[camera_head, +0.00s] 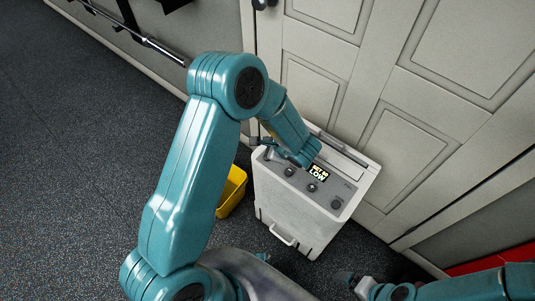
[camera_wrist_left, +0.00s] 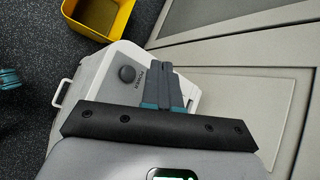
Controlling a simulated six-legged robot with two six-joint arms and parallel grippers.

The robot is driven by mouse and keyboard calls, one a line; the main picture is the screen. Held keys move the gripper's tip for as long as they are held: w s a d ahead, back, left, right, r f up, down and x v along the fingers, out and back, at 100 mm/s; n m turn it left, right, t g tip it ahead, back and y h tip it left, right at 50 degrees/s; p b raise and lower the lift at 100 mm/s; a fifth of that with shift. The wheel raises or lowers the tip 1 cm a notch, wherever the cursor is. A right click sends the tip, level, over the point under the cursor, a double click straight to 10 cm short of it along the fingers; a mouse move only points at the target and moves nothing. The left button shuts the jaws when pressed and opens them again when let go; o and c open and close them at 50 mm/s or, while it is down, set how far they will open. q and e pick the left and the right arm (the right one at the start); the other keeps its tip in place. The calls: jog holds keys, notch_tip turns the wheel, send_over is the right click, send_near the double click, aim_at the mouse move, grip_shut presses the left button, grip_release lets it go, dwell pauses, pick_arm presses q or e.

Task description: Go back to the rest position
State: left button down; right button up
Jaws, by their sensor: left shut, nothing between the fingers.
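A yellow bin (camera_head: 232,191) stands on the floor left of the appliance, also in the left wrist view (camera_wrist_left: 98,30). Pale panelled doors (camera_head: 400,130) rise close behind. A metal bar (camera_head: 150,42) is by the wall at upper left. The dark floor (camera_head: 70,170) at left is clear.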

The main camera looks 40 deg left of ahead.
dwell(0.4)
pick_arm(q)
jog(key=s+d+f+n+g+h+p, duration=0.1)
jog(key=s+d+f+n+h+p, duration=0.1)
jog(key=s+d+n+h, duration=0.4)
jog(key=s+d+f+n+g+h+p, duration=0.2)
jog(key=s+d+n+h, duration=0.4)
jog(key=s+d+n, duration=0.3)
jog(key=shift+s+d+f+n+p, duration=0.3)
jog(key=shift+s+d+f+p, duration=0.45)
jog(key=shift+s+d, duration=1.35)
jog(key=shift+s+a+f, duration=0.1)
jog(key=shift+s+a, duration=0.55)
